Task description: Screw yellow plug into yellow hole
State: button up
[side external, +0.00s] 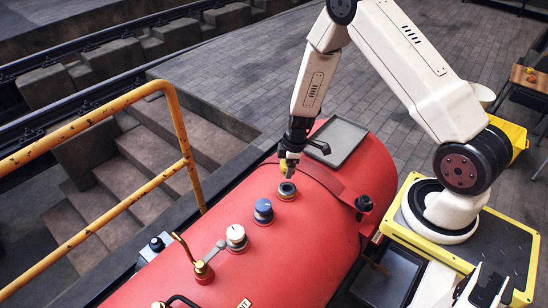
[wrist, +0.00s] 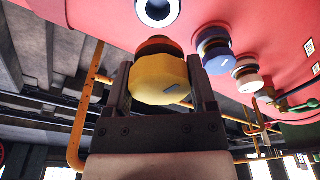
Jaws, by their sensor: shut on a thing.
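My gripper (wrist: 160,95) is shut on the yellow plug (wrist: 158,82), a faceted yellow knob with a dark mark and an orange-brown collar behind it. In the side view my gripper (side external: 289,158) hangs over the red boiler (side external: 325,240), with a bit of the yellow plug (side external: 283,166) showing. The open hole (side external: 287,188), with a tan-yellow rim, is just below. In the wrist view the hole (wrist: 157,10), with a pale ring and dark centre, is at the top edge. The plug appears apart from it; its threaded end is hidden.
A blue plug (side external: 263,210) and a white plug (side external: 236,236) sit in a row along the boiler. A brass fitting with a lever (side external: 203,270) stands farther along. A grey tray (side external: 342,136) lies behind my gripper. A yellow handrail (side external: 178,120) stands left.

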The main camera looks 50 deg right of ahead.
jog(key=shift+f, duration=0.15)
send_over(287, 183)
jog(key=s+a, duration=0.1)
jog(key=a, duration=0.1)
jog(key=shift+s+d+f, duration=0.1)
jog(key=shift+f, duration=1.1)
jog(key=shift+s+d+f, duration=0.1)
jog(key=shift+f, duration=1.1)
jog(key=shift+f, duration=1.4)
dwell(1.3)
jog(key=o, duration=1.3)
jog(key=n+g, duration=0.1)
jog(key=n, duration=1.1)
jog(key=shift+n+g+y, duration=0.3)
jog(key=shift+g, duration=0.1)
jog(key=shift+d, duration=0.15)
